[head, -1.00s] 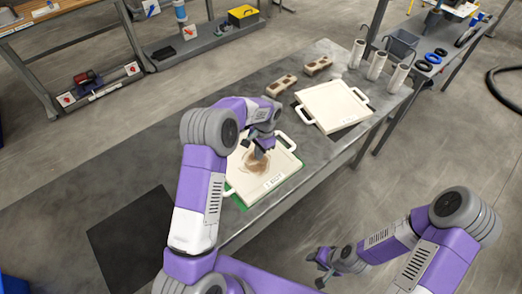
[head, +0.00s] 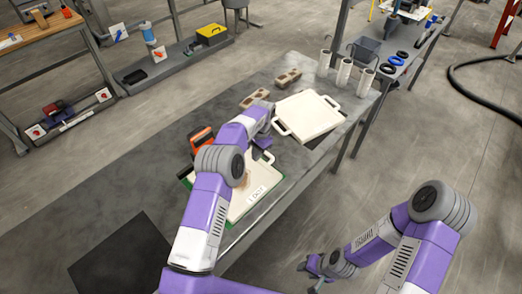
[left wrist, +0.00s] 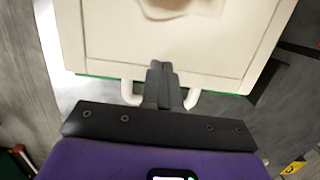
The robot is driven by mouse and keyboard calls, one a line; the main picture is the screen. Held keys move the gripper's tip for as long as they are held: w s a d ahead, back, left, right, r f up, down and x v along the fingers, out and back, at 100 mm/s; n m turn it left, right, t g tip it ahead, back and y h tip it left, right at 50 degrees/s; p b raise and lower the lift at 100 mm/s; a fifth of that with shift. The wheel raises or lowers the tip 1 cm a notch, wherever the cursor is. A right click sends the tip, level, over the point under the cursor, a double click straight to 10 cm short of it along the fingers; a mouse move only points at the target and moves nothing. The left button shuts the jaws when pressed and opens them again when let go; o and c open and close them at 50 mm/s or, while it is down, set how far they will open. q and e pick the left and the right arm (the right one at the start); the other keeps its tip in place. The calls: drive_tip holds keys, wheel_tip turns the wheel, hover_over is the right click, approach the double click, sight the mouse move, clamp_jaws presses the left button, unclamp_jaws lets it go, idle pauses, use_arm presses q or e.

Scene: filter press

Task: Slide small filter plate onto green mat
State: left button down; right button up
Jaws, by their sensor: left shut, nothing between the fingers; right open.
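A cream filter plate (head: 238,207) with a brown stain and a label lies on the green mat (head: 186,182), largely hidden behind my left arm in the head view. Green also shows along the plate's handle edge in the left wrist view (left wrist: 98,76). My left gripper (left wrist: 163,72) is shut and empty. Its fingers overlap the plate's white handle (left wrist: 133,93), between the handle's two ends. Whether they touch it is unclear. My right gripper (head: 310,275) is open and empty, away from the table at the lower right.
A larger cream plate (head: 308,115) lies behind on the dark table. An orange item (head: 200,140) stands left of my left arm. A black mat (head: 122,258) lies at the left. White cylinders (head: 343,72) stand on the right.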

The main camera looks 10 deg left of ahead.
use_arm(q)
drive_tip(key=shift+w+d, duration=0.45)
drive_tip(key=shift+w, duration=0.4)
drive_tip(key=shift+w+d, duration=0.15)
drive_tip(key=shift+d, duration=0.1)
